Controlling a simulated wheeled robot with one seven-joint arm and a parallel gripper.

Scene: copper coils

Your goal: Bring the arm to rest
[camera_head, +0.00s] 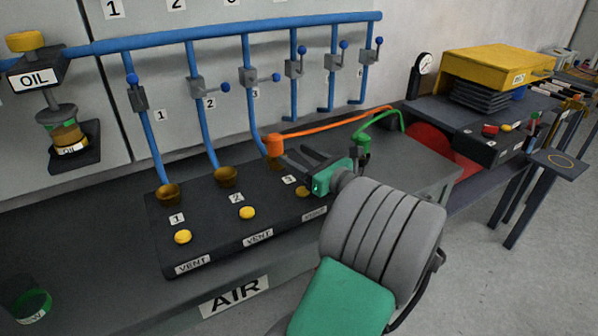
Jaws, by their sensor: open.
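My gripper (285,158) is at the middle of the view, above the right part of the dark vent box (210,242). Its dark fingers are apart and point left, with nothing seen between them. The fingertips are close to an orange connector (274,145) on an orange hose (340,119); I cannot tell if they touch. My arm, grey and green, reaches in from the lower right and hides the box's right end.
A blue pipe (230,31) with valves and numbered drops runs behind the box. An oil unit (38,75) stands at left. A green hose (384,119), a red disc (430,148) and a yellow-topped press (497,68) are at right. Floor is clear at lower right.

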